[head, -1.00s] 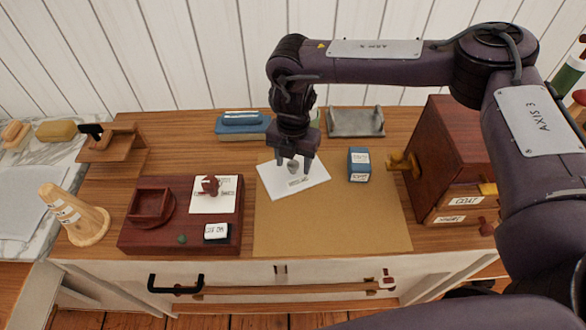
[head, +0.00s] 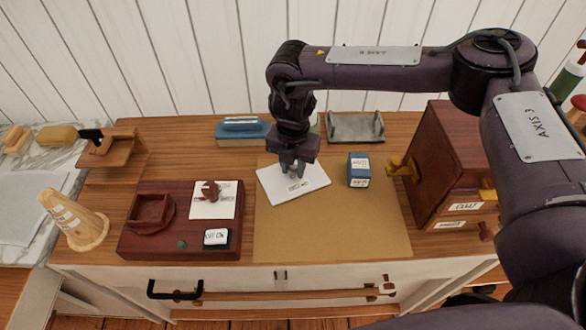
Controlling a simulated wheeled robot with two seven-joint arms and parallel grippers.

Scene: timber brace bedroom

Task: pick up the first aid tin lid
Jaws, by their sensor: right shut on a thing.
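The first aid tin lid is most likely the white flat rectangular piece (head: 312,181) with a small label, at the back of the tan mat. My right gripper (head: 293,170) points straight down over its middle, shut on a small grey knob that stands on it; the fingers mostly hide the knob. I cannot tell any gap between the lid and the mat. My left gripper is not in view.
A small blue box (head: 359,169) stands close right of the lid on the tan mat (head: 330,230). A red-brown cabinet (head: 450,165) stands further right, a grey tray (head: 356,127) and blue block (head: 243,131) behind, a dark red stamp tray (head: 180,220) left. The mat's front is clear.

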